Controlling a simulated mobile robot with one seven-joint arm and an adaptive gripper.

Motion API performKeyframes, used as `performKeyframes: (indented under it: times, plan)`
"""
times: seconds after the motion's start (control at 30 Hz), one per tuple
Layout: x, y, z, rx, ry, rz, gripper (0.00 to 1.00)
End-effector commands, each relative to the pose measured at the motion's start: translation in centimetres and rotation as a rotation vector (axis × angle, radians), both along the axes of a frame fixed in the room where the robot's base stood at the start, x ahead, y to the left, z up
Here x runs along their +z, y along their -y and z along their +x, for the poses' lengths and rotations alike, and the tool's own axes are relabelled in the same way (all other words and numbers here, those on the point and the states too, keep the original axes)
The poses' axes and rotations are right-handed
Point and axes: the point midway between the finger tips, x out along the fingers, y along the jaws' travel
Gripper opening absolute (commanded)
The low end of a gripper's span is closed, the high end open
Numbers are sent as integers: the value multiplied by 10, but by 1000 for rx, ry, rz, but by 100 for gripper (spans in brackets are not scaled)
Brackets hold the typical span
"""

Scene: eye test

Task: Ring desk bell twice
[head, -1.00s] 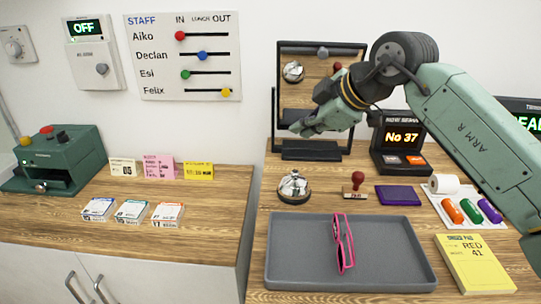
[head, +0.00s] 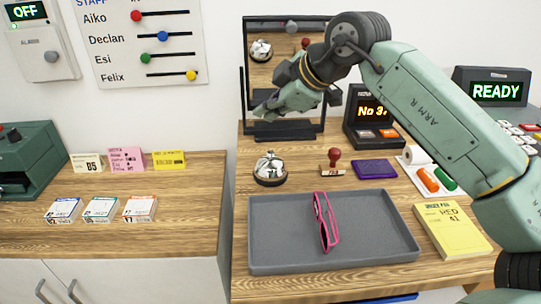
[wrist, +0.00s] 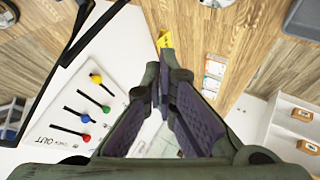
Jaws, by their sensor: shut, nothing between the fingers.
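The desk bell (head: 270,168) is a silver dome on a dark round base. It stands upright on the wooden desk, behind the grey tray's left part. Its reflection shows in the mirror behind. My gripper (head: 264,110) is in the air in front of the mirror, above and behind the bell in the head view, and apart from it. In the wrist view its dark-padded fingers (wrist: 163,77) meet at the tips with nothing between them. I cannot clearly make out the bell in the wrist view.
The grey tray (head: 390,258) holds pink glasses (head: 325,222). A stamp (head: 332,165), purple pad (head: 374,169) and yellow notepad (head: 452,229) lie right of the bell. The framed mirror (head: 262,75) stands close behind my gripper. A gap separates the left counter (head: 180,215).

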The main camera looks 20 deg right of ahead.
Motion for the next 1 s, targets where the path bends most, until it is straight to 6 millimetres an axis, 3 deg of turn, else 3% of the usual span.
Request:
performKeyframes:
  times: [0.3,0.4,1.0]
  plan:
    - [-53,0,0,-1,1,1,0]
    - [-62,0,0,-1,1,1,0]
    - [-66,0,0,0,0,0,0]
